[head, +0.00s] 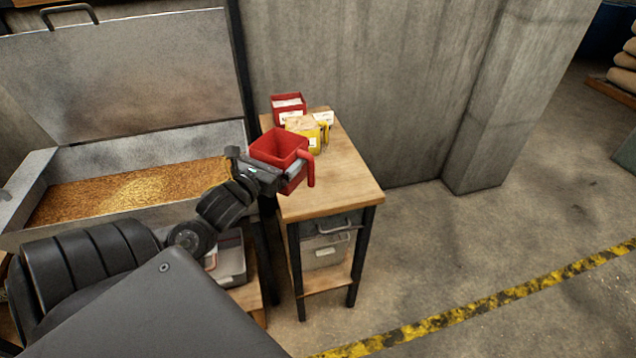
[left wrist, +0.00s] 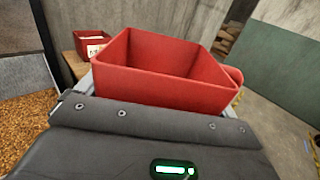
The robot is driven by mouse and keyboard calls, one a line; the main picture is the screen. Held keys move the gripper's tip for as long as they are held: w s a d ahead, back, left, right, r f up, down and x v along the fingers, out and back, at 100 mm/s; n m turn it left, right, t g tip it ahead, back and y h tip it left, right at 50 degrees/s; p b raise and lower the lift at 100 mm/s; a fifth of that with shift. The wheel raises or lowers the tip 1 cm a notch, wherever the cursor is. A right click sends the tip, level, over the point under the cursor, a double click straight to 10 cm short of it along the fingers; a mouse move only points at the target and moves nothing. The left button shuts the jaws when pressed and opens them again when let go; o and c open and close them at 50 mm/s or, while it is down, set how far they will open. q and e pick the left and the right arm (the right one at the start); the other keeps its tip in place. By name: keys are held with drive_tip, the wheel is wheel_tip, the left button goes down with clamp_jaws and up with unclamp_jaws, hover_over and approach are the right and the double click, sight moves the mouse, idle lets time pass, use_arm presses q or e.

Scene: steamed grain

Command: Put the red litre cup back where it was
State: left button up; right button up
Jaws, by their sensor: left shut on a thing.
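The red litre cup (head: 281,149) is a square, open-topped cup with a handle on its right side. My left gripper (head: 284,172) is shut on it and holds it upright at the left edge of the small wooden table (head: 340,190). I cannot tell whether its base touches the tabletop. In the left wrist view the cup (left wrist: 175,75) fills the middle, and its visible inside walls look empty; its floor is hidden. My right gripper is in neither view.
A yellow container (head: 307,130) and a smaller red box (head: 288,106) stand at the table's back. The table's front half is clear. An open metal bin (head: 30,195) of grain stands at left. A concrete wall (head: 350,80) rises behind.

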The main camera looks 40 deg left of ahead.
use_arm(q)
drive_tip(key=shift+w+f, duration=0.1)
drive_tip(key=shift+w, duration=0.2)
drive_tip(key=w+f+p, duration=0.2)
drive_tip(key=w+f, duration=0.4)
drive_tip(key=w+f+p, duration=0.2)
drive_tip(key=w+f, duration=0.4)
drive_tip(key=w, duration=0.1)
drive_tip(key=shift+w+f, duration=0.1)
drive_tip(key=shift+w, duration=0.1)
drive_tip(key=shift+f, duration=0.35)
drive_tip(key=shift+f, duration=0.1)
